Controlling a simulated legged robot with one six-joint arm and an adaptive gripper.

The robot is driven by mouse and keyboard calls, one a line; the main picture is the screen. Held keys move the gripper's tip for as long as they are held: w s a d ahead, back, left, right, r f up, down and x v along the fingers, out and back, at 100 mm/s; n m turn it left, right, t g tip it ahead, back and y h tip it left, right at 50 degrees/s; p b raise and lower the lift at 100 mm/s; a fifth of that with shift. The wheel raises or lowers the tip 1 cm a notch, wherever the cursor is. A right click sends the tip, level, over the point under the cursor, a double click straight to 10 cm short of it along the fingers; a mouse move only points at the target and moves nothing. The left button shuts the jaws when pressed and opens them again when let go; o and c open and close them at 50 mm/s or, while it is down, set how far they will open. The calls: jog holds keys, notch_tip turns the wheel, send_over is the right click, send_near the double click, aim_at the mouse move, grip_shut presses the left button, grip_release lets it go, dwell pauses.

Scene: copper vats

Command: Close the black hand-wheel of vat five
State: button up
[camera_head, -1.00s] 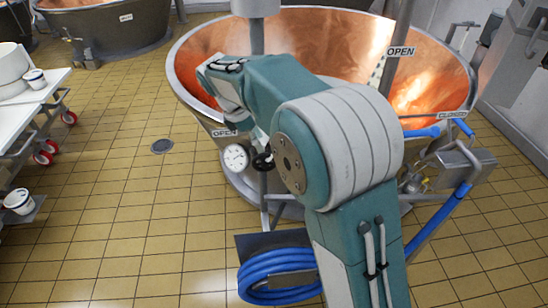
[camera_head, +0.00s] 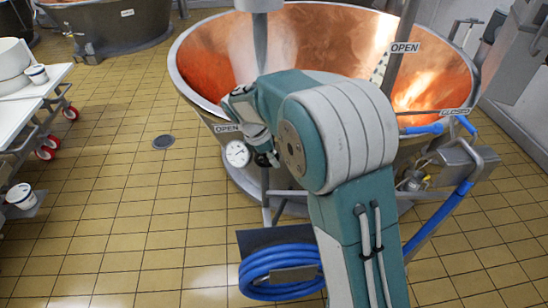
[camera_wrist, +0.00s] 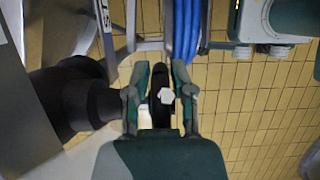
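The large copper vat (camera_head: 205,75) stands ahead, with a round white gauge (camera_head: 237,153) on its near side. The black hand-wheel (camera_wrist: 159,75) shows in the wrist view as a dark upright band, seen nearly edge-on, with a pale hub bolt beside it. My gripper (camera_wrist: 161,68) has its two green-grey fingers on either side of the wheel's rim, apart, with a narrow gap showing at the tips. In the head view my wrist points down beside the gauge and mostly hides the wheel and the fingers. No number on the vat is readable.
A coiled blue hose (camera_head: 279,272) hangs at the vat's front. A blue-handled pipe (camera_head: 438,220) runs at right. A white cart (camera_head: 28,85) stands at left.

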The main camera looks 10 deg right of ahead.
grip_shut()
jog(key=shift+d+f+y, duration=0.1)
jog(key=shift+f+y, duration=0.1)
jog(key=shift+y, duration=0.8)
jog(key=shift+f+y, duration=0.25)
jog(key=shift+y, duration=1.05)
jog(key=o, duration=0.8)
grip_release()
